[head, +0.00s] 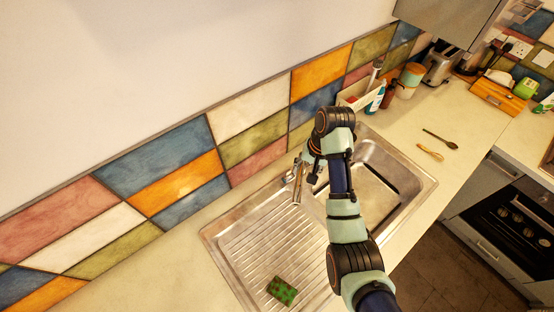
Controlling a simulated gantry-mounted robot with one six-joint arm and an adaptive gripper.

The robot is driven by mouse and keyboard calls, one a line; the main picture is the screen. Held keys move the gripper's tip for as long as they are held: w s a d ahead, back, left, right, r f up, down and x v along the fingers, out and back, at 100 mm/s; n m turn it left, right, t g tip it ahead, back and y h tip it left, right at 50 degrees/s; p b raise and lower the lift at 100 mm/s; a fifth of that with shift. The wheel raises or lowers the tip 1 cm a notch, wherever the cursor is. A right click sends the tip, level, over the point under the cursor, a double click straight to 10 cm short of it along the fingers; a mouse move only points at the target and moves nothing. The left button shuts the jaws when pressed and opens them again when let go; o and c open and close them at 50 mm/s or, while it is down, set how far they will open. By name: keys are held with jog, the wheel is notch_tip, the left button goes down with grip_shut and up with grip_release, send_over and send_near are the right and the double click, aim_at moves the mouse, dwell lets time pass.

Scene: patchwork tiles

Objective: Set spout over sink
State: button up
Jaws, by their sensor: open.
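The metal spout (298,188) shows in the head view near the back edge of the steel sink unit. It points towards the front, near the border between the ribbed drainboard (262,245) and the sink basin (378,188), on the drainboard side. My gripper (301,178) is open at the tap, with its dark fingers around or beside the spout. I cannot tell whether they touch it. The tap's base is mostly hidden behind my gripper and wrist. My arm crosses in front of the basin's left part.
A green and red-brown sponge (282,290) lies on the drainboard. A caddy with bottles (375,99) stands behind the basin. A toaster (441,64) and an orange wooden box (497,97) stand farther right. Two utensils (435,145) lie on the counter. The tiled wall (180,180) closes the back.

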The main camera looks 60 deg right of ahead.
aim_at(300, 181)
jog(key=shift+s+a+f, duration=0.1)
jog(key=shift+a+f, duration=0.25)
jog(key=shift+f, duration=0.05)
jog(key=f, duration=0.2)
jog(key=w+f, duration=0.1)
jog(key=f, duration=0.4)
jog(key=shift+w+a, duration=0.15)
jog(key=shift+a, duration=0.15)
jog(key=shift+c, duration=0.2)
grip_shut()
